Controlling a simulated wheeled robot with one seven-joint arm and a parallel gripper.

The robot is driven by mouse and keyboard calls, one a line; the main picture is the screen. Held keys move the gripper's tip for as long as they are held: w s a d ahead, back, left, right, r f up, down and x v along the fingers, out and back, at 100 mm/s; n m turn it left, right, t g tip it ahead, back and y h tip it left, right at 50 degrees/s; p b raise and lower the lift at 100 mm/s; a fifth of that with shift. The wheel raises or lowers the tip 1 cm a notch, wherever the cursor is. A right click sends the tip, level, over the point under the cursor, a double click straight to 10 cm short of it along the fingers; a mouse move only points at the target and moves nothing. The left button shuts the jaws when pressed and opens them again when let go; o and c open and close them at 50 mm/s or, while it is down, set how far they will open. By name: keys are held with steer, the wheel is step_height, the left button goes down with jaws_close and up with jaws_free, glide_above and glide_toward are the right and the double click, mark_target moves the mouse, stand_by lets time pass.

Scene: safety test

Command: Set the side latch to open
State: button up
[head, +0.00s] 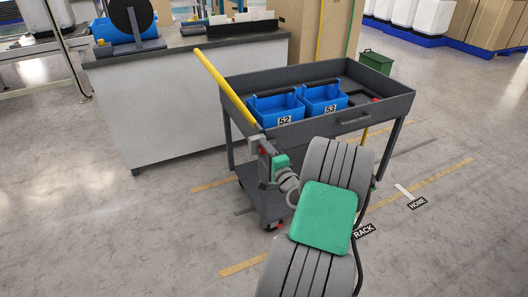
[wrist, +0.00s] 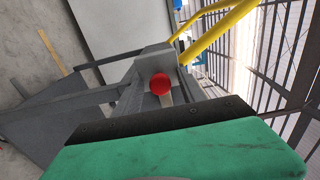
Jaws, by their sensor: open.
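A red round knob (wrist: 161,84) sits on a grey bracket at the side of the grey cart (wrist: 110,97) in the wrist view, close to the yellow handle (wrist: 215,32). I take this knob to be the side latch. In the head view a small red part (head: 263,151) shows at the cart's near left corner, below the yellow handle bar (head: 222,84). My gripper (head: 268,167) is beside that corner, open, with nothing seen in it. Its green and black housing fills the bottom of the wrist view. The fingertips are hard to make out, and the latch setting cannot be read.
The cart (head: 366,118) carries blue bins (head: 275,108) marked 52 and 53. A grey workbench (head: 190,100) stands behind it to the left. A green bin (head: 376,62) is behind the cart. The floor at front left is clear.

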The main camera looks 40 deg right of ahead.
steer(key=shift+w, duration=0.2)
steer(key=shift+c, duration=0.6)
jaws_close()
stand_by(0.7)
